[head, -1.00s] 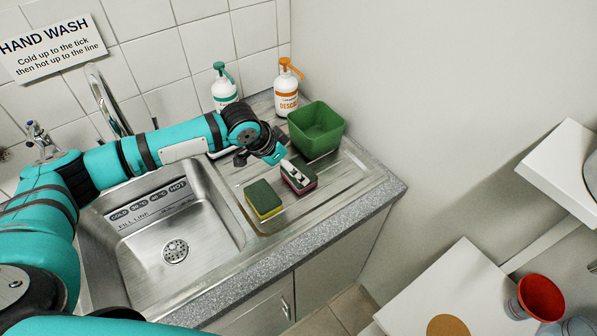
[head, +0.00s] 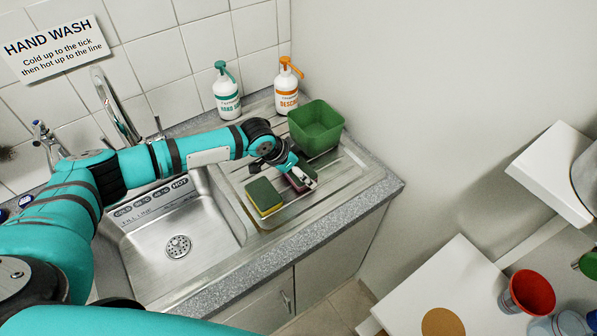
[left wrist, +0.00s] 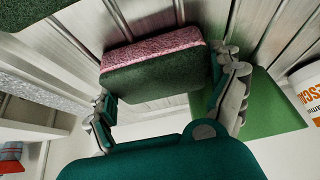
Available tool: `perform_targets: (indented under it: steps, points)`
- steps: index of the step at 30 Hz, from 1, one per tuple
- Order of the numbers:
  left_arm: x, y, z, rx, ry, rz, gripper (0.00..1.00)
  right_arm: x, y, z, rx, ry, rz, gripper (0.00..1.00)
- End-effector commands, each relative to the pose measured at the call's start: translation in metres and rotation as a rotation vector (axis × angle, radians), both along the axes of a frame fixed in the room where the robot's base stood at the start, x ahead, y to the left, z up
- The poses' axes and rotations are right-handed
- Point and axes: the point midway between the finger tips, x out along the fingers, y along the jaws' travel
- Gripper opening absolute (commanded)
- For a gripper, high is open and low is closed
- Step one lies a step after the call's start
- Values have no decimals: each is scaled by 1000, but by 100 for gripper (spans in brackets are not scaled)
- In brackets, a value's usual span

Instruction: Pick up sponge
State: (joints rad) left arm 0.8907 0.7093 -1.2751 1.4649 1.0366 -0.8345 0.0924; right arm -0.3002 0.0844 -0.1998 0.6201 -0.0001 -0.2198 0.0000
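A pink sponge with a dark green scouring side (left wrist: 155,68) lies on the steel draining board, mostly covered by my gripper in the head view (head: 296,184). My left gripper (head: 300,175) is down at this sponge. In the left wrist view the fingers (left wrist: 165,92) stand apart, one on each side of the sponge, close to its ends. I see no clear grip on it. A second sponge, yellow with a dark green top (head: 264,197), lies beside it, nearer the sink bowl. My right gripper is not in view.
A green tub (head: 316,127) stands just behind the gripper. A white bottle with a teal pump (head: 227,98) and one with an orange pump (head: 287,92) stand at the wall. The sink bowl (head: 165,235) is empty.

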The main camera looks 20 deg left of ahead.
Motion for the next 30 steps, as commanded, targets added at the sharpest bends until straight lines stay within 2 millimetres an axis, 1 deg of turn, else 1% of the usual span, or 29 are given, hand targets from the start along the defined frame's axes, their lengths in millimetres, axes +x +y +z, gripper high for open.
perform_targets:
  steps: [2,3,13,17,21,26,30]
  points:
    - [0,0,-1,1,1,0,81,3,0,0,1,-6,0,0]
    - [0,0,-1,1,1,0,78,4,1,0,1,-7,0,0]
    - [0,0,2,1,1,0,77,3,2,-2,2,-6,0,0]
    - [0,0,12,0,-1,0,77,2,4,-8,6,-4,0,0]
    - [1,0,33,-1,-4,-1,76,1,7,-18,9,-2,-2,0]
    - [-33,-10,35,-1,2,-5,76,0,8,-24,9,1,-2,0]
    - [-67,-21,38,-1,2,-5,76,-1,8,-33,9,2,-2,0]
